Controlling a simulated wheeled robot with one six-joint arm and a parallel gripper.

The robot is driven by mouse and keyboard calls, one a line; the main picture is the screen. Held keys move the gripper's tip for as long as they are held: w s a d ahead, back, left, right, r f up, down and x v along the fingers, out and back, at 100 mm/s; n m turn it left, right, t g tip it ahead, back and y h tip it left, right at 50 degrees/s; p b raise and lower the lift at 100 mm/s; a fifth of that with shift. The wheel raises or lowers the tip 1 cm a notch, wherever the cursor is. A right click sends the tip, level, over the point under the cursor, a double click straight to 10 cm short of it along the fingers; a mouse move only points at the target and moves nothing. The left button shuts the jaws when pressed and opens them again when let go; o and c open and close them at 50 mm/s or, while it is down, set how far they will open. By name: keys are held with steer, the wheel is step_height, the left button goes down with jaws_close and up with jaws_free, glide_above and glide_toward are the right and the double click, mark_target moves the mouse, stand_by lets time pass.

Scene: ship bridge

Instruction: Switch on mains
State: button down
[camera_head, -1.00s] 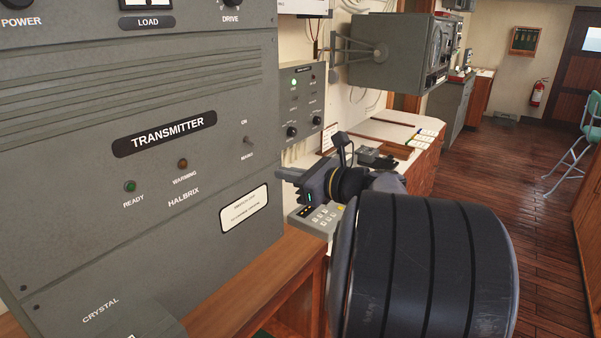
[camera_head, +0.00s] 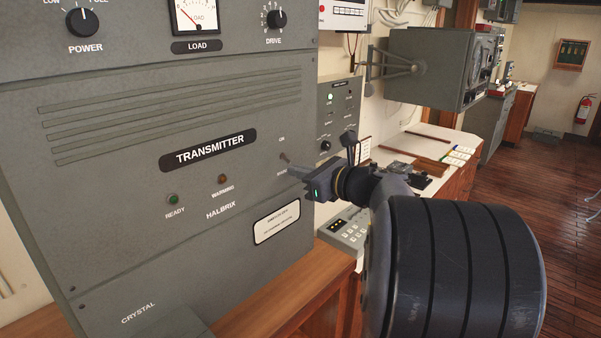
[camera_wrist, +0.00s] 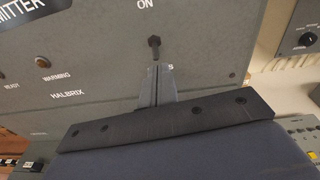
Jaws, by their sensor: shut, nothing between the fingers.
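The mains toggle switch (camera_head: 284,157) is a small lever on the grey TRANSMITTER panel (camera_head: 110,190), between an ON label above and a MAINS label below. In the wrist view the lever (camera_wrist: 154,42) stands just beyond my fingertips, and the lower label is mostly hidden by the fingers. My gripper (camera_head: 291,172) is shut and empty, with its tips just below the lever. It also shows in the wrist view (camera_wrist: 155,68). I cannot tell whether the tips touch the lever. The READY lamp (camera_head: 173,199) is dull green and the WARMING lamp (camera_head: 223,179) is dull amber.
A wooden desk (camera_head: 270,306) runs below the transmitter. A keypad unit (camera_head: 347,231) sits under my arm. A smaller grey panel (camera_head: 338,112) with a lit green lamp is behind my gripper. A grey cabinet (camera_head: 427,65) juts from the wall. The wooden floor (camera_head: 570,190) at right is open.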

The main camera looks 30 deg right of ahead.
steer(key=shift+s+d+r+p, duration=0.1)
steer(key=shift+s+r+p, duration=0.1)
steer(key=shift+r+p, duration=0.4)
stand_by(0.6)
steer(key=shift+r, duration=0.3)
steer(key=shift+f, duration=0.1)
